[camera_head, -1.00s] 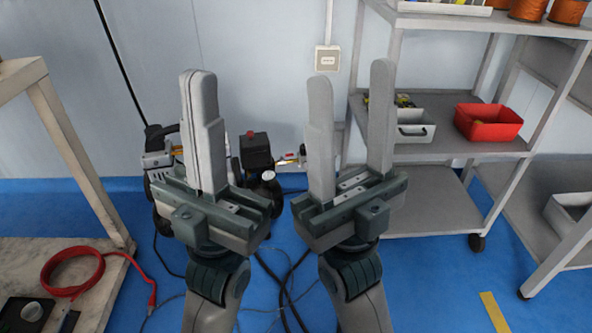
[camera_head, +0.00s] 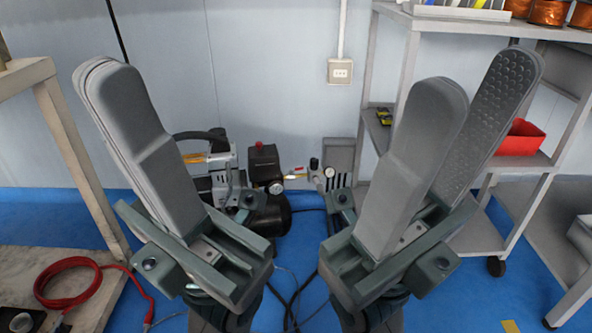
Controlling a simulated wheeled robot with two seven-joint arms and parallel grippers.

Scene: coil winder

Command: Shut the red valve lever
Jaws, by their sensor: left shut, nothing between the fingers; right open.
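A compressor with a dark tank (camera_head: 272,216) stands on the floor by the back wall, between my two grippers. A brass-coloured fitting with a small red lever (camera_head: 298,170) shows to the right of its black switch box (camera_head: 263,165). The lever is too small to tell its exact angle. My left gripper (camera_head: 108,80) is shut and empty, pointing up and leaning left, in front of the compressor's left side. My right gripper (camera_head: 478,85) is open and empty, leaning right, in front of the shelf. Neither gripper touches the lever.
A shelf rack (camera_head: 480,165) with a red bin (camera_head: 522,138) stands at right. A bench (camera_head: 20,260) with a coiled red cable (camera_head: 68,283) is at left. Hoses lie on the blue floor. A wall socket (camera_head: 340,71) is behind.

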